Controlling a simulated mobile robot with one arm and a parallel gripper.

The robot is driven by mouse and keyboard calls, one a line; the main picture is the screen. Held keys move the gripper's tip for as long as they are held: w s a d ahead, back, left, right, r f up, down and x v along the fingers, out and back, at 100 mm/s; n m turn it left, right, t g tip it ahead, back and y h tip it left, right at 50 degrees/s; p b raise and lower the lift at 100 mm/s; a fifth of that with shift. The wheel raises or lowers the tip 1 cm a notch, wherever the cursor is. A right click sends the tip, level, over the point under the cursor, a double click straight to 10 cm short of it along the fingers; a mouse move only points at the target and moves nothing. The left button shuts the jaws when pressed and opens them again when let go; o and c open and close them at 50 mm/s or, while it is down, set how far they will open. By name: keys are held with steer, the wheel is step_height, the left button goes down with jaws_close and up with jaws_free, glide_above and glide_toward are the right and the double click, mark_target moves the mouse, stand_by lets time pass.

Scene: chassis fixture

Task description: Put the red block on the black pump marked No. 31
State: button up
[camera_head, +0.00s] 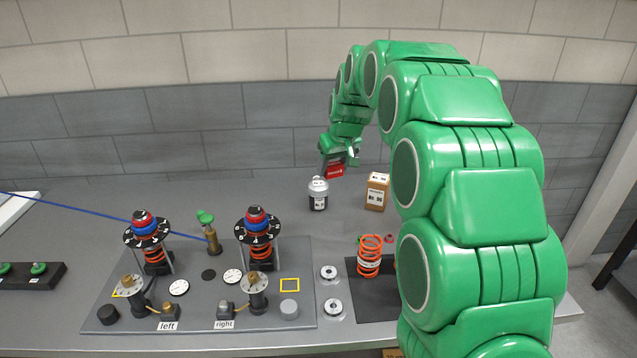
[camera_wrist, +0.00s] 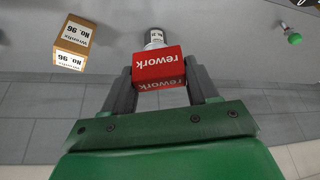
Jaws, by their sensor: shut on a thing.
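The red block (camera_head: 335,171) has white lettering and is held in the air near the back of the bench. In the wrist view the block (camera_wrist: 160,68) reads "rework". My gripper (camera_head: 338,158) is shut on it, with one finger on each side in the wrist view (camera_wrist: 160,84).
A brown box (camera_wrist: 85,33) labelled No. 96 stands right of the pump in the head view (camera_head: 377,192). A grey fixture plate (camera_head: 205,300) with two spring assemblies fills the front left. An orange spring (camera_head: 369,256) stands on a dark mat. Bench around the pump is clear.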

steer(key=w+a+r, duration=0.1)
steer(key=a+r, duration=0.1)
glide_toward(316, 179)
steer(key=shift+w+a+f+n, duration=0.3)
steer(key=shift+w+a, duration=0.05)
steer(key=shift+w+f, duration=0.5)
steer(key=shift+f, duration=0.05)
stand_by(0.4)
steer(key=shift+w+a+f, duration=0.1)
steer(key=shift+w+f, duration=0.15)
steer(key=shift+f, duration=1.55)
steer(key=shift+f, duration=0.1)
